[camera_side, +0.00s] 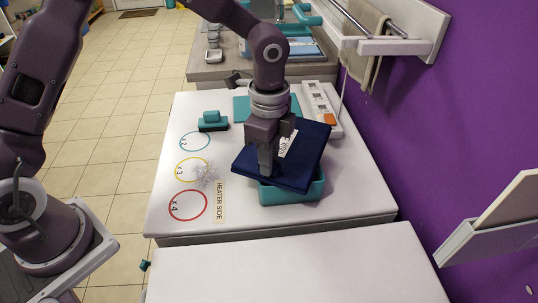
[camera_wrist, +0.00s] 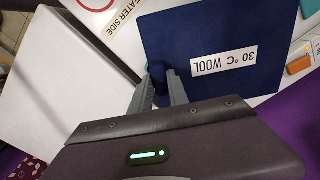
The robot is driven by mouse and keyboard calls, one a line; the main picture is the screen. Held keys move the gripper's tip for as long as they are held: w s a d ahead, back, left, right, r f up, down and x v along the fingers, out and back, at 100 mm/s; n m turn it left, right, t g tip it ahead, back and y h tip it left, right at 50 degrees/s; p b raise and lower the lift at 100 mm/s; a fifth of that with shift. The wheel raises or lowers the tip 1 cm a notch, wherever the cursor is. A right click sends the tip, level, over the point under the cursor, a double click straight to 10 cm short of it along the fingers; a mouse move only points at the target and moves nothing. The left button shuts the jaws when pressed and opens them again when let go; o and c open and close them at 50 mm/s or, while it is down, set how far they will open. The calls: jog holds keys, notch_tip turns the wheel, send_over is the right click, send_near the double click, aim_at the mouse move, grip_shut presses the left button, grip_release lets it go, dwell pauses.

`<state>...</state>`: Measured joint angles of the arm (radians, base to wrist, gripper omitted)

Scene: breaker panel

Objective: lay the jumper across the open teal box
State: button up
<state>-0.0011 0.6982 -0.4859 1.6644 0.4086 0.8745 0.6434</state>
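The jumper (camera_side: 297,165) is a flat navy slab with a white label reading "30 °C WOOL" in the wrist view (camera_wrist: 262,35). It lies tilted over the teal box (camera_side: 298,194), its right side higher in the side view. The jumper hides the box's opening; only the near wall shows. My gripper (camera_side: 266,170) points down at the jumper's left part. In the wrist view its fingers (camera_wrist: 160,76) close on a small navy knob on the jumper. I cannot tell whether the jumper touches the rim.
The white table carries coloured rings (camera_side: 188,205), a "HEATER SIDE" label (camera_side: 220,200) and a teal-handled block (camera_side: 212,121) on the left. A white strip with an orange switch (camera_side: 328,119) stands behind right. A purple wall (camera_side: 420,130) and a bracket (camera_side: 495,225) bound the right.

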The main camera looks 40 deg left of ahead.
jog(key=o, duration=0.4)
jog(key=shift+r, duration=0.1)
notch_tip(320, 180, up, 7)
jog(key=shift+f, duration=0.1)
jog(key=s+a+r+n+t+y, duration=0.1)
jog(key=s+a+r+n+t, duration=0.1)
jog(key=s+a+r+n, duration=0.35)
jog(key=s+a+r+n+t, duration=0.1)
jog(key=s+a+n, duration=0.1)
jog(key=s, duration=0.4)
jog(key=s+a+r+n+t, duration=0.1)
jog(key=s+a+r+n, duration=0.1)
jog(key=s+n, duration=0.2)
jog(key=s+a+r+n+t+h, duration=0.1)
jog(key=s+a+n, duration=0.1)
jog(key=s, duration=0.5)
jog(key=shift+s+a+r+n, duration=0.1)
jog(key=shift+s+r+n, duration=0.15)
jog(key=shift+n, duration=0.4)
